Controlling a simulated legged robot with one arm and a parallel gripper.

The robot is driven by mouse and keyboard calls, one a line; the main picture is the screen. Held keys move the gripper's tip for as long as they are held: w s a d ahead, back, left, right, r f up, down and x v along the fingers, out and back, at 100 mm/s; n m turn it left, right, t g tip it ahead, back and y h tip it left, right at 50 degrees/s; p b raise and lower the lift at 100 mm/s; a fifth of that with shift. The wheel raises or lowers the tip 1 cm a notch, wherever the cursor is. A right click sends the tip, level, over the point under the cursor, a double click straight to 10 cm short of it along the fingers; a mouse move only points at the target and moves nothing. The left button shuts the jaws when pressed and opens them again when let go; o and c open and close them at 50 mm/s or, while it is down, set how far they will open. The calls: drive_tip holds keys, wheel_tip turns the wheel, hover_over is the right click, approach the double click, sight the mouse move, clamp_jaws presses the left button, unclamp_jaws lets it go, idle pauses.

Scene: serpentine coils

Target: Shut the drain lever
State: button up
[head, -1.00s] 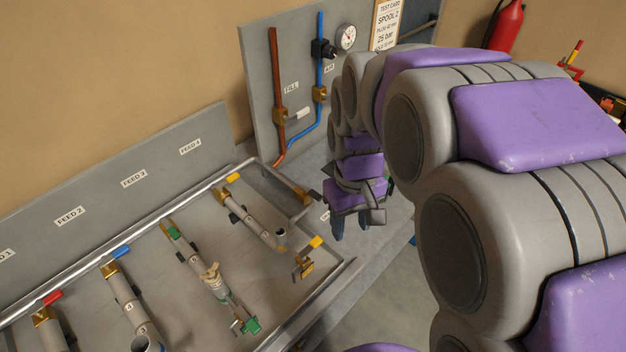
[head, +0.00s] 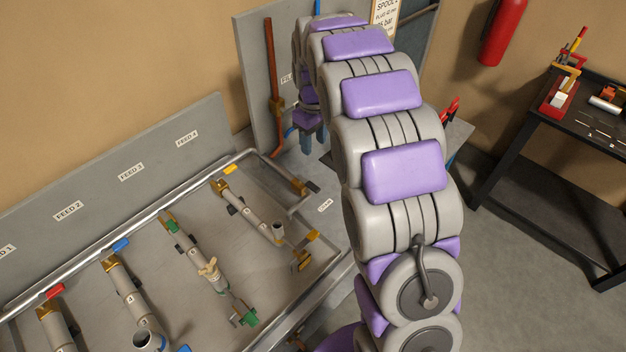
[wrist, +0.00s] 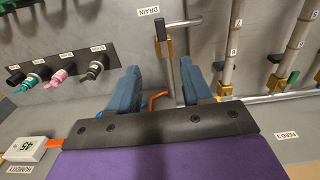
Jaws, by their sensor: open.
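The drain lever (wrist: 160,29) has a black handle beside a brass valve (wrist: 168,48) on a thin pipe, near the upside-down DRAIN label (wrist: 149,11) in the wrist view. The handle looks roughly in line with the pipe. My gripper (wrist: 160,68) is open and empty, its two blue fingers apart on either side of the pipe in the picture. The lever shows beyond the fingertips, not touched. In the head view my gripper (head: 303,138) is at the grey upright panel, partly hidden by my arm. The brass drain valve (head: 300,187) shows small below it.
A black plate with several hose connectors (wrist: 62,70) lies left in the wrist view, with a humidity meter (wrist: 26,149) below. Feed pipes with coloured levers (head: 130,290) fill the tray. A red extinguisher (head: 503,35) and a dark bench (head: 570,130) stand at right.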

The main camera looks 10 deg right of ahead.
sight(313, 186)
wheel_tip(313, 186, down, 17)
drive_tip(key=shift+a+f+b, duration=0.1)
drive_tip(key=shift+f+b, duration=0.05)
drive_tip(key=shift+b, duration=0.6)
clamp_jaws()
idle(0.5)
